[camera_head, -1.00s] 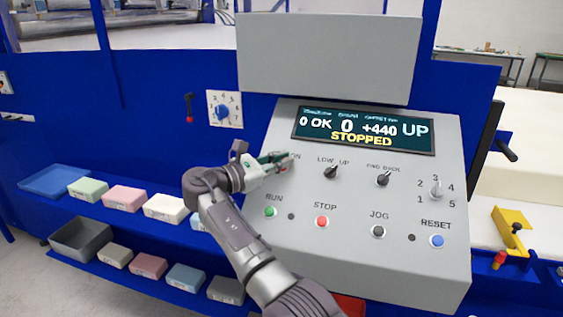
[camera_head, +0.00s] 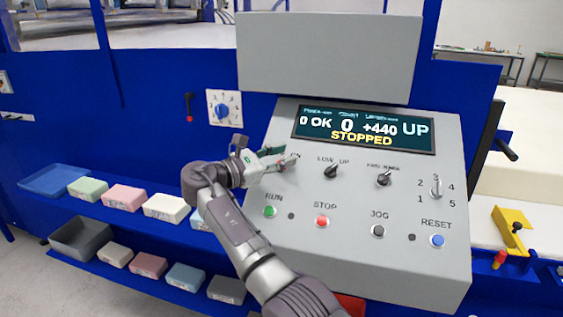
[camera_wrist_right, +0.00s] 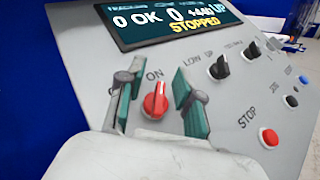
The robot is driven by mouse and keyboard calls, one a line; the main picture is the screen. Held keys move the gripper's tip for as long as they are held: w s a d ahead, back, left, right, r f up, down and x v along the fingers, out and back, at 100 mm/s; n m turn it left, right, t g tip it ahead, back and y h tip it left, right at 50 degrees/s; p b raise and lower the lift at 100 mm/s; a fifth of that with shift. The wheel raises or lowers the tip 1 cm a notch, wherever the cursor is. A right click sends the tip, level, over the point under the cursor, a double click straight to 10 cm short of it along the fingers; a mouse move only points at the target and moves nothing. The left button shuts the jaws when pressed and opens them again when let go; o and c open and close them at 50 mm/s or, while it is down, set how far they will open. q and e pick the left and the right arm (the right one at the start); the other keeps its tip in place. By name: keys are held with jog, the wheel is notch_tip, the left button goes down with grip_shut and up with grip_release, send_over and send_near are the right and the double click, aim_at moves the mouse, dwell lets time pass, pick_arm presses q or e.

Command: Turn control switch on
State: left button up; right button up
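The control switch is a red rotary knob (camera_wrist_right: 155,101) on the grey sloped control panel (camera_head: 350,270), under the label ON. In the right wrist view its white pointer mark stands about upright, toward the ON label. My right gripper (camera_wrist_right: 158,98) is open, with one green-padded finger on each side of the knob and a visible gap to both. In the head view my right gripper (camera_head: 280,160) is at the panel's upper left and largely covers the knob. The display (camera_head: 362,130) reads 0 OK, 0, +440, UP and STOPPED. My left gripper is not in view.
Black LOW/UP knob (camera_head: 331,171) and another black knob (camera_head: 384,179) sit right of the switch. The green RUN (camera_head: 270,211) and red STOP (camera_head: 322,221) buttons are below. Foam blocks (camera_head: 165,207) lie on blue shelves at left.

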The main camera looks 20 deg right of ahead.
notch_tip(320, 180, up, 8)
jog(key=shift+w+r, duration=0.1)
jog(key=shift+w, duration=0.05)
